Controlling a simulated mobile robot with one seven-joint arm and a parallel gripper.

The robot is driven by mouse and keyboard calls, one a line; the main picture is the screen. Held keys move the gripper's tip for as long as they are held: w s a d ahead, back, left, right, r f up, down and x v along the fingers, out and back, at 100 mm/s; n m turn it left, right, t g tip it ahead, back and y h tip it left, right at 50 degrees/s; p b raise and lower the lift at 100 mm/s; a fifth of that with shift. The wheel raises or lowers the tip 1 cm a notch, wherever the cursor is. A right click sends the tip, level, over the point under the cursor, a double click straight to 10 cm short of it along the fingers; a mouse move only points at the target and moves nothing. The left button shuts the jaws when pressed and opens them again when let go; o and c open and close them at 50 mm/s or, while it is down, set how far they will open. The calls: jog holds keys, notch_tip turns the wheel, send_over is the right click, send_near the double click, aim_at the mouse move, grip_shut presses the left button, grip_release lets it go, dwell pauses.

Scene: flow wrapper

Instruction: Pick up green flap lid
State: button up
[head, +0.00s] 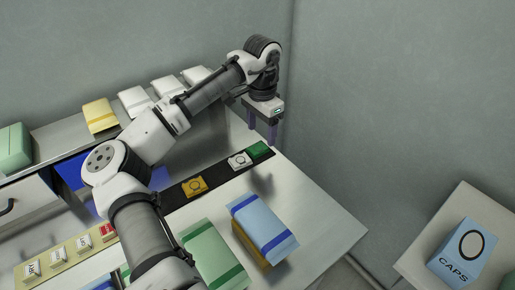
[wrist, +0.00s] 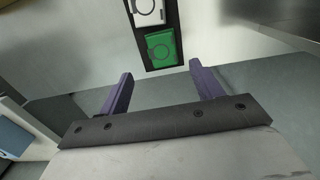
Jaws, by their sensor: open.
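The green flap lid (head: 258,149) lies at the far right end of a black strip on the worktop, beside a white lid (head: 239,160). In the wrist view the green lid (wrist: 161,48) shows a flap outline and lies ahead of the fingertips, roughly between their directions. My gripper (head: 262,136) is open and empty, with its two purple fingers pointing down above the lid's end of the strip. The fingers (wrist: 160,69) also show in the wrist view, apart from the lid.
A yellow lid (head: 194,187) lies farther left on the black strip (head: 217,176). Blue (head: 263,222) and green packets lie at the front. A shelf with several packets stands behind. A blue CAPS box (head: 462,252) stands on a separate table at right.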

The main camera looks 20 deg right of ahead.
aim_at(259, 146)
jog(key=shift+w+a+f+p, duration=0.15)
jog(key=shift+f+p, duration=0.15)
jog(key=shift+f, duration=1.05)
jog(key=shift+w+a+f+p, duration=0.1)
jog(key=shift+f+p, duration=0.15)
jog(key=shift+f, duration=1.05)
jog(key=c, duration=1)
